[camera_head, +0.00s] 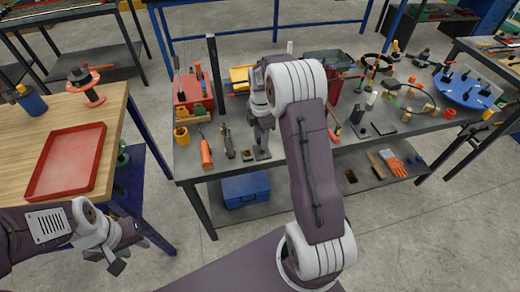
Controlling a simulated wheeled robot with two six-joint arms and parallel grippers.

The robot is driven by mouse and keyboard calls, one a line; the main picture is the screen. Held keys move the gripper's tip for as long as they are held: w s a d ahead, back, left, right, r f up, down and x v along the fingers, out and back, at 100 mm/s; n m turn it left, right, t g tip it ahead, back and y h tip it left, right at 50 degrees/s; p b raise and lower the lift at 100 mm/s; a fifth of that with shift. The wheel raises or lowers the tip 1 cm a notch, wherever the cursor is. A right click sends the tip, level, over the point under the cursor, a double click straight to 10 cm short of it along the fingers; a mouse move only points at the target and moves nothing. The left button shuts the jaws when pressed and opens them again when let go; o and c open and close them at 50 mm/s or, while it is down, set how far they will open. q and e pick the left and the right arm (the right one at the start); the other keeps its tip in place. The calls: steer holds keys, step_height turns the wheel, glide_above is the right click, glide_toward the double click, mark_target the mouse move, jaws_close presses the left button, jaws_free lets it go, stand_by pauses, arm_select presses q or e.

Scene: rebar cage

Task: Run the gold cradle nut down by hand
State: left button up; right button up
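I cannot make out a gold nut or its cradle for certain. Small dark metal fixtures (262,153) stand near the front edge of the grey workbench (228,170), and a gold tint there is too small to read. My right gripper (264,128) points down just above and behind these fixtures. Its fingers are small and partly hidden by my own wrist, so its opening is unclear. My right forearm covers the middle of the bench. My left gripper (122,256) hangs low at the left, away from the bench, and its opening is unclear.
A red toolbox (192,92), yellow cup (182,136) and orange-handled tool (205,152) stand on the bench's left. A blue round plate (463,90) lies on its right. A red tray (67,160) lies on the wooden table. A blue box (245,190) sits below.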

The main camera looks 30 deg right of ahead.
mark_target(261, 150)
steer(key=f, duration=0.6)
steer(key=shift+w+d+f, duration=0.1)
steer(key=shift+d, duration=0.15)
steer(key=shift+f, duration=0.1)
steer(key=shift+a, duration=0.15)
jaws_close()
